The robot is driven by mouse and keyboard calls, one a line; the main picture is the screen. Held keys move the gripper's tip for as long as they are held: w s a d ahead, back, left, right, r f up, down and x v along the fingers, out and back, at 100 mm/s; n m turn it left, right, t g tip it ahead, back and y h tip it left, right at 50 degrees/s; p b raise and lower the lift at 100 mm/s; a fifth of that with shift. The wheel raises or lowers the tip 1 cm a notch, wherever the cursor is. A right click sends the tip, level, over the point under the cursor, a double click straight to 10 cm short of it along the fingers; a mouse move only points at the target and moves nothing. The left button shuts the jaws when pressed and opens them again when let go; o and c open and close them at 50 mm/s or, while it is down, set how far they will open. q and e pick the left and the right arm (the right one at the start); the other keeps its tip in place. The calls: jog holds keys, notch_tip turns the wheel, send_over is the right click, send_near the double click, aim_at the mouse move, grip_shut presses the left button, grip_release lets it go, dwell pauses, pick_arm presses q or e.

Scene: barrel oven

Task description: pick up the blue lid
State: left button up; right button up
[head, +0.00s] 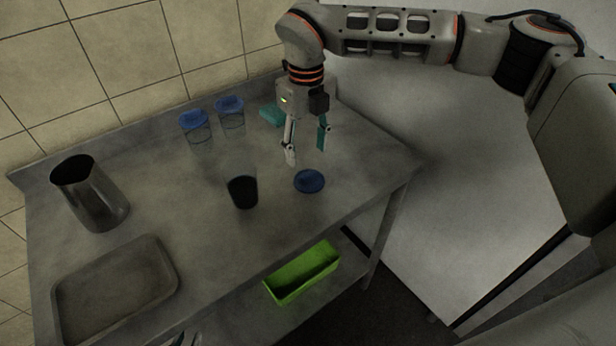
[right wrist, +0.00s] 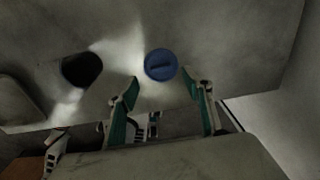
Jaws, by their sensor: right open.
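The loose blue lid (head: 309,181) lies flat on the metal table near its right front edge. It also shows in the right wrist view (right wrist: 161,65), with a raised bar across its top, ahead of and between the fingertips. My right gripper (head: 307,155) is open, points down and is empty, above and just behind the lid, apart from it. Its two teal-padded fingers show in the right wrist view (right wrist: 161,90). Two more blue lids (head: 194,120) (head: 229,104) sit on clear jars at the back. What may be my left gripper (head: 187,338) barely shows at the bottom edge.
An open glass with dark contents (head: 242,192) stands left of the loose lid. A metal pitcher (head: 92,195) and a grey tray (head: 62,290) are at the left. A teal block (head: 271,115) lies behind my right gripper. A green bin (head: 302,272) sits on the lower shelf.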

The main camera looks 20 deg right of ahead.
aim_at(310, 175)
jog(key=f, duration=0.4)
jog(key=s+f, duration=0.1)
jog(key=f, duration=0.1)
jog(key=shift+d+f, duration=0.15)
jog(key=shift+d, duration=0.05)
jog(key=shift+w+f, duration=0.1)
jog(key=shift+f, duration=0.35)
jog(key=c, duration=0.8)
